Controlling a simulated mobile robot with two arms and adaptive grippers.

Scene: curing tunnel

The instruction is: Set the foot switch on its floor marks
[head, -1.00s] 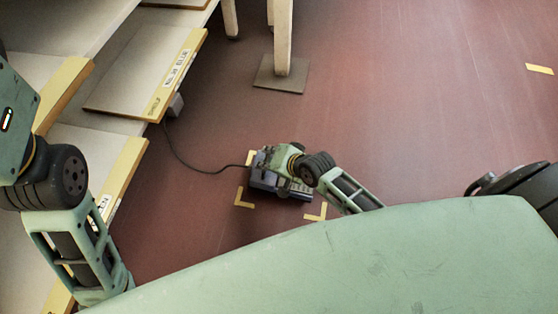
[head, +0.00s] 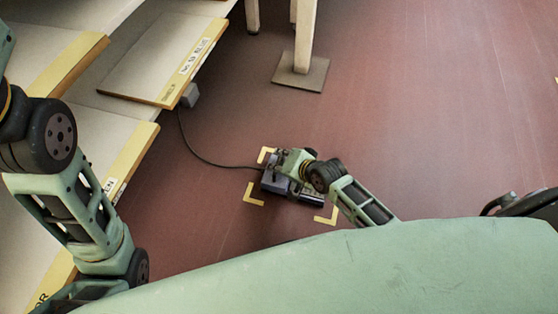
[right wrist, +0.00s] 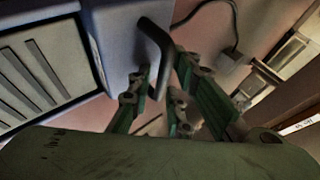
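The foot switch (head: 271,184), a grey-blue box with a dark pedal, is at the floor marks in the head view. One yellow corner mark (head: 253,196) shows at its left, one (head: 328,215) at its lower right and one (head: 264,155) behind it. I cannot tell whether it touches the floor. My right gripper (head: 287,165) is over the switch. In the right wrist view, its fingers (right wrist: 160,85) are closed about the dark bent handle (right wrist: 155,42) beside the ribbed pedal (right wrist: 40,72). My left arm is at the left; its gripper is out of frame.
A black cable (head: 197,152) runs from the switch to a grey box (head: 190,95) by the shelving. Shelves with yellow edges (head: 135,160) line the left. A pale post on a square foot plate (head: 301,73) stands behind.

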